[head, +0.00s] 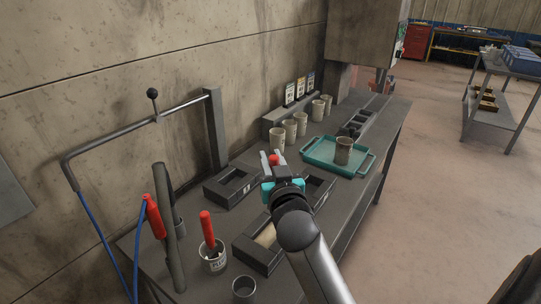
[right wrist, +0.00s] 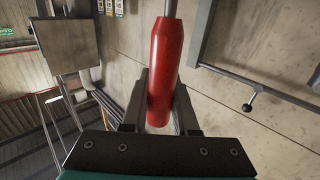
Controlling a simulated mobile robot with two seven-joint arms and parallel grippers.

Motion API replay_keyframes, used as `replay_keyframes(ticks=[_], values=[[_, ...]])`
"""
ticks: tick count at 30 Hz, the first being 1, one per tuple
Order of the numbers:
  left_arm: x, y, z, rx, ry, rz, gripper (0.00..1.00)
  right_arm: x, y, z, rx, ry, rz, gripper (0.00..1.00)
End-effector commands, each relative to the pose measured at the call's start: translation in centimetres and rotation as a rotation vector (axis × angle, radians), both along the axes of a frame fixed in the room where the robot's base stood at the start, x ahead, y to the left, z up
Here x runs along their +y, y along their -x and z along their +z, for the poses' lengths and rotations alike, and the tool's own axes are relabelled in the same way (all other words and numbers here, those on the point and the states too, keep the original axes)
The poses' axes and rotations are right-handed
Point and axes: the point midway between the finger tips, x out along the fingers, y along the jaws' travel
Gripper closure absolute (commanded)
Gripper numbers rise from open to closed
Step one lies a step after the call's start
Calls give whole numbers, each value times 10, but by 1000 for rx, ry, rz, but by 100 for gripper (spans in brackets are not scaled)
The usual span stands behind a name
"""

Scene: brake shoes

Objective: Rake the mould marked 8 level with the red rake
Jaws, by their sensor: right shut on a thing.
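My right gripper (head: 277,172) is shut on the red handle of the rake (right wrist: 163,75); in the head view only the handle's red end (head: 274,160) shows. It is held above the bench among the moulds, and the rake's head is hidden. One dark mould (head: 235,197) stands behind and left of the gripper, with a pale mark too small to read surely. A second mould (head: 328,182) is to the right, partly behind the gripper. A third mould (head: 246,252) is nearer, with tan fill, partly covered by my arm. My left gripper is not in view.
A white pot (head: 213,263) holds another red-handled tool (head: 207,228). An empty cup (head: 244,290) stands at the front. Behind are several beige cups (head: 277,139) and a teal tray (head: 318,158) with one cup. A metal pipe frame (head: 110,142) and red-handled hose tool (head: 154,216) stand left.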

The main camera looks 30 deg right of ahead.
Motion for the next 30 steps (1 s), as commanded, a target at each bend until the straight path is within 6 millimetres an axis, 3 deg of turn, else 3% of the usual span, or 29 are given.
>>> replay_keyframes(ticks=[3,11,30], values=[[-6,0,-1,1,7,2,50,-11,-3,1,-3,-5,-25,100],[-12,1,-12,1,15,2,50,-11,-3,-11,-3,-6,-25,100],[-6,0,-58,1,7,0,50,-10,-3,-58,-3,-6,-24,100]])
